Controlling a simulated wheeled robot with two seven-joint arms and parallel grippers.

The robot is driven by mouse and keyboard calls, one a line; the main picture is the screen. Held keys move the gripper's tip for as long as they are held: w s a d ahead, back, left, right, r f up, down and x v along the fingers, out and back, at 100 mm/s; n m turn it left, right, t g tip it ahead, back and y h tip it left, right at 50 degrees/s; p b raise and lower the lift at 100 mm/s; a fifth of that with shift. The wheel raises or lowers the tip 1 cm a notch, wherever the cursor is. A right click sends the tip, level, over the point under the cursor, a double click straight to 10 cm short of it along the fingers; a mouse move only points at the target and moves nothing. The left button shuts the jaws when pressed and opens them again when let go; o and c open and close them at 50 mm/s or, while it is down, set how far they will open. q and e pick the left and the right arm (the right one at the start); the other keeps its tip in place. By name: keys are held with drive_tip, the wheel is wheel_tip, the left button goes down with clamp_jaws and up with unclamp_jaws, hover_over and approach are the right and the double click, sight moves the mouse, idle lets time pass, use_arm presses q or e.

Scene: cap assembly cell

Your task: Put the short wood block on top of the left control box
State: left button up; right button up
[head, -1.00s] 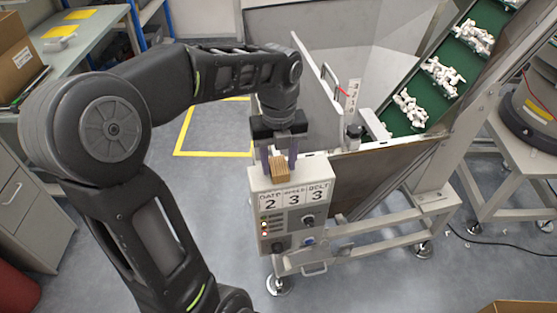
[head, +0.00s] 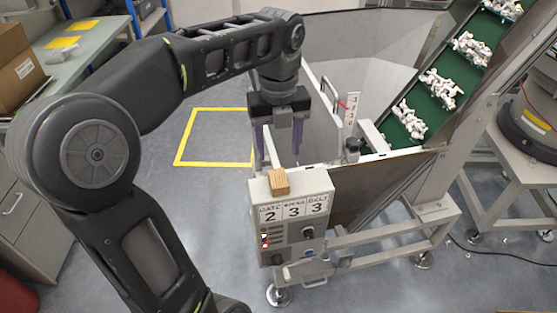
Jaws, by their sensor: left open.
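The short wood block (head: 279,182) rests on the top of the grey control box (head: 262,212), near its left part. The box front carries cards reading 2, 3 and 3, with lights and knobs below. My left gripper (head: 285,150) hangs above and slightly behind the block, its two purple fingers apart. It is open and empty, and the block sits clear of the fingers. My right gripper is out of the picture.
A steel hopper (head: 385,165) stands right behind the box. A green conveyor belt (head: 437,90) with white parts rises to the right. A small dark-topped knob (head: 352,148) stands on the hopper edge. Yellow-marked floor at left is clear.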

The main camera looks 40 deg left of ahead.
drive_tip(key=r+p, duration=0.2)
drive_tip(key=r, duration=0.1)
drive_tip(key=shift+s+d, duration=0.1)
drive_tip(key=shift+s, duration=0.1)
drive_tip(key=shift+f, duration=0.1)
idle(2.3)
